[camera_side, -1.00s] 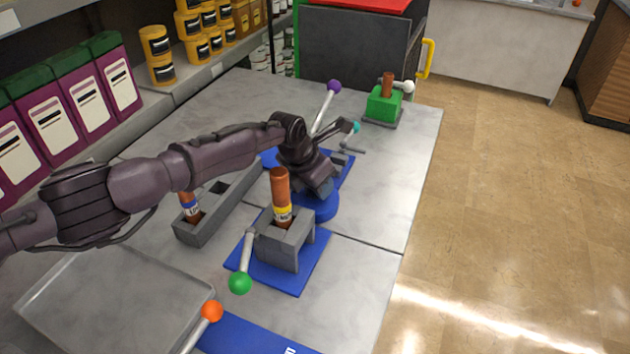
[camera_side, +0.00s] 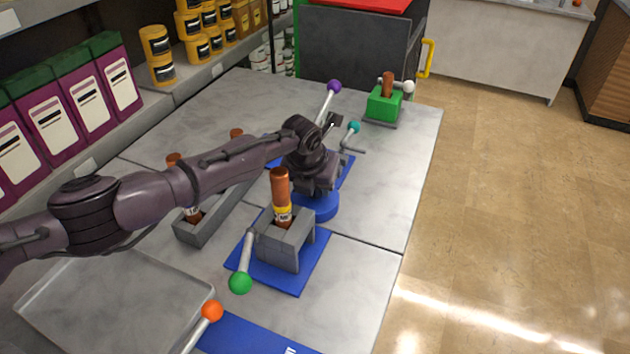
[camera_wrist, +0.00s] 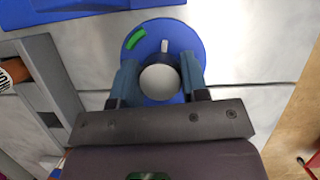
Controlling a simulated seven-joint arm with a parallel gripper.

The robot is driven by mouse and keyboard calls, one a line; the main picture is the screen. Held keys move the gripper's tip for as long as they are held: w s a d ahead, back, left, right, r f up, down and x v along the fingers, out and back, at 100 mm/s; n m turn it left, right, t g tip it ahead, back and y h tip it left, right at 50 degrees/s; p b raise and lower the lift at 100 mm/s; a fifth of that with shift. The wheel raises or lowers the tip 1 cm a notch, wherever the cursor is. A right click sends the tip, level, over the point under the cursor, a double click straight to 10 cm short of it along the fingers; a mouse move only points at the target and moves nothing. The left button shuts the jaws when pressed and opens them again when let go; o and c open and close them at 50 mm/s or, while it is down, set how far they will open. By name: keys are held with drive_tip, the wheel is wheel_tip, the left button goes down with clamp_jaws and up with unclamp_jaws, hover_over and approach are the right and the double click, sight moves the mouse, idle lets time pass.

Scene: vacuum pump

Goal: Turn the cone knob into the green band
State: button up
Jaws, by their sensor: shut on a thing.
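The cone knob (camera_wrist: 160,82) is a round grey-white knob with a short pale pointer. It sits on a round blue dial (camera_wrist: 192,33), which also shows in the side view (camera_side: 318,208). The green band (camera_wrist: 136,38) is a short arc near the dial's upper-left rim. The pointer faces the top of the wrist picture, to the right of the band and apart from it. My gripper (camera_wrist: 160,74) is shut on the knob, with one blue finger at each side. In the side view the wrist hides the knob.
A grey holder (camera_side: 283,248) with an upright brown bottle (camera_side: 281,190) stands close in front of the dial. A green-balled lever (camera_side: 240,283) is beside it. Purple (camera_side: 334,86) and teal (camera_side: 354,127) balled levers stand behind. A clear tray (camera_side: 110,300) lies front left.

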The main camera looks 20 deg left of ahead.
drive_tip(key=o, duration=0.9)
drive_tip(key=shift+o, duration=0.2)
drive_tip(key=shift+v, duration=0.75)
drive_tip(key=v, duration=1.1)
drive_tip(key=shift+r, duration=0.3)
